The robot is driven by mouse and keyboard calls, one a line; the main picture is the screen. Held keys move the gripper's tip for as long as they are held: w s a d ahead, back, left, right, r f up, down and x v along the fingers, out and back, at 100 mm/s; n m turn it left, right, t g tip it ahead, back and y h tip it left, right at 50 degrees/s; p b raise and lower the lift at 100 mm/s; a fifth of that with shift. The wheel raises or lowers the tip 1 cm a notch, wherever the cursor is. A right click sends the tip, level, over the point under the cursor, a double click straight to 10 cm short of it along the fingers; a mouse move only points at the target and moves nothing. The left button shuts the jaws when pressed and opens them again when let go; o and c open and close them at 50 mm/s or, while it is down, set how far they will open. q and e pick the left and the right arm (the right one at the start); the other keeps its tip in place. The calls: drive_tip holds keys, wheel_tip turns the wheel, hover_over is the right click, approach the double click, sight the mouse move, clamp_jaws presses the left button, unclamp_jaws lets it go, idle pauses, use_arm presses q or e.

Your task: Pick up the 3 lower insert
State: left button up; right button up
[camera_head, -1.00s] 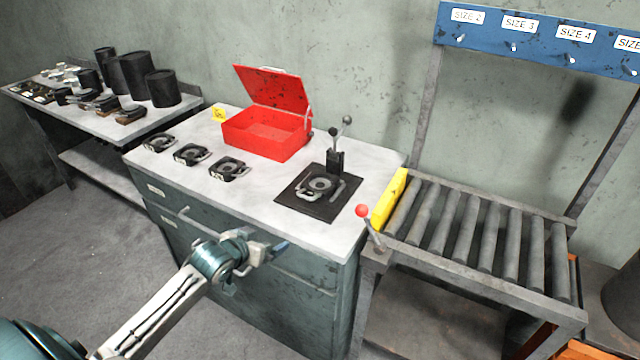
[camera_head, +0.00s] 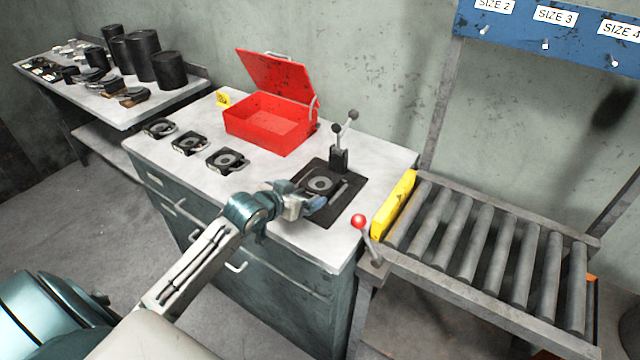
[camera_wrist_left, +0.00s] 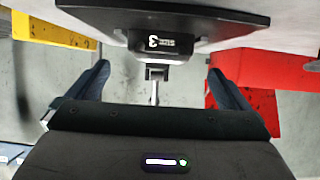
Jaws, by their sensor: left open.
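The lower insert marked 3 (camera_wrist_left: 162,42) shows in the left wrist view, which looks upside down, with its label facing the camera. In the head view this insert (camera_head: 320,182) is a dark block with a round recess, seated on a black plate (camera_head: 345,205) at the cabinet's right end. My left gripper (camera_head: 318,203) is just in front of the insert, above the plate's near edge, and hides part of it. In the wrist view the two fingers of my left gripper (camera_wrist_left: 157,80) are spread with nothing between them. My right gripper is not in view.
A two-knobbed lever (camera_head: 340,150) stands behind the insert. An open red box (camera_head: 262,125) is to its left. Three similar inserts lie in a row, one here (camera_head: 227,160). A yellow block (camera_head: 394,205) and a roller conveyor (camera_head: 470,230) are at right.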

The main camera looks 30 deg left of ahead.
sight(319, 186)
use_arm(q)
drive_tip(key=shift+w+f, duration=0.15)
drive_tip(key=shift+w, duration=0.25)
drive_tip(key=shift+w+f, duration=0.15)
drive_tip(key=shift+w, duration=0.15)
drive_tip(key=p+x, duration=0.1)
drive_tip(key=x, duration=0.3)
drive_tip(key=shift+w+d+f+p, duration=0.1)
drive_tip(key=shift+p, duration=0.25)
drive_tip(key=shift+w+f, duration=0.2)
drive_tip(key=shift+w, duration=0.15)
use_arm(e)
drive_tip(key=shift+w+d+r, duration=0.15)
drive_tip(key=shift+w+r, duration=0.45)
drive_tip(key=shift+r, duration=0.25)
use_arm(q)
drive_tip(key=shift+s, duration=0.1)
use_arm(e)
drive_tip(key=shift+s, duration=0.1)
